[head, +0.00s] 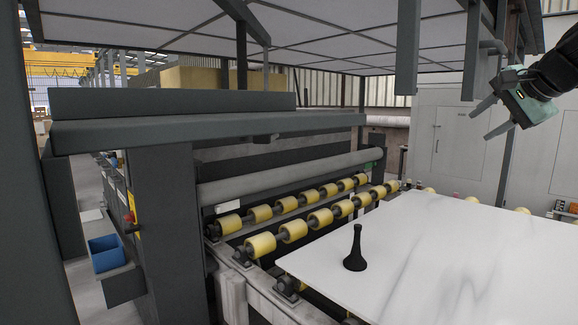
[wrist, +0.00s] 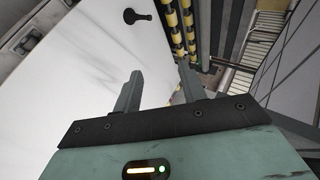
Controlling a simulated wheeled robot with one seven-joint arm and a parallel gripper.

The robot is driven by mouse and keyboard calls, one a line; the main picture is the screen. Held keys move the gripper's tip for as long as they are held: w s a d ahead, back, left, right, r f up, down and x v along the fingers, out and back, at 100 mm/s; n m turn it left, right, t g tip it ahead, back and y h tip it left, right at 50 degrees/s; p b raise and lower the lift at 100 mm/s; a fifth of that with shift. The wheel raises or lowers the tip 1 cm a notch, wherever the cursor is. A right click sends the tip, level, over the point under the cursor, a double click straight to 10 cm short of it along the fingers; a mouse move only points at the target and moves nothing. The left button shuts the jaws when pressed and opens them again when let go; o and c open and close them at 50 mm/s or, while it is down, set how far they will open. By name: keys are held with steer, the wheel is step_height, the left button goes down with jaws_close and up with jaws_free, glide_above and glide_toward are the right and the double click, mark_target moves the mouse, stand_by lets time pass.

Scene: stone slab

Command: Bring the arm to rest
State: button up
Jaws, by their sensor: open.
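My gripper (head: 484,119) is at the upper right in the head view, raised well above the stone slab, with its two fingers spread apart. In the wrist view its fingers (wrist: 158,92) are open with nothing between them. The white stone slab (head: 470,235) lies on the roller machine; it also fills the left of the wrist view (wrist: 60,100). In the wrist view the black object (wrist: 138,17) is at the top, well apart from my fingers.
Yellow rollers (head: 293,230) run in rows behind and beside the slab. A dark machine frame (head: 170,190) stands at left, with a blue bin (head: 106,253) on it. A canopy (head: 320,40) hangs overhead. Grey cabinets (head: 440,140) stand behind my gripper. Much of the slab is bare.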

steer(key=s+a+f+n+g, duration=0.2)
steer(key=s+a+f+n, duration=0.15)
steer(key=f, duration=0.55)
steer(key=s+a+f+n+g, duration=0.2)
steer(key=a+f, duration=0.2)
steer(key=f, duration=0.5)
steer(key=s+a+f+n+g+h, duration=0.1)
steer(key=s+a+f+n+g, duration=0.1)
steer(key=s+a+f+n, duration=0.4)
steer(key=s+a+f+n+g, duration=0.2)
steer(key=s+f+n, duration=0.1)
steer(key=s+f, duration=0.65)
steer(key=s+a+n+g+b, duration=0.1)
steer(key=s+a+n+b, duration=0.1)
steer(key=s+a, duration=0.4)
steer(key=s+a+f+n+g+b, duration=0.1)
steer(key=s+a+n, duration=0.4)
steer(key=a, duration=0.6)
steer(key=shift+s+f+b, duration=0.2)
steer(key=shift+s+b, duration=0.25)
steer(key=shift+s, duration=0.05)
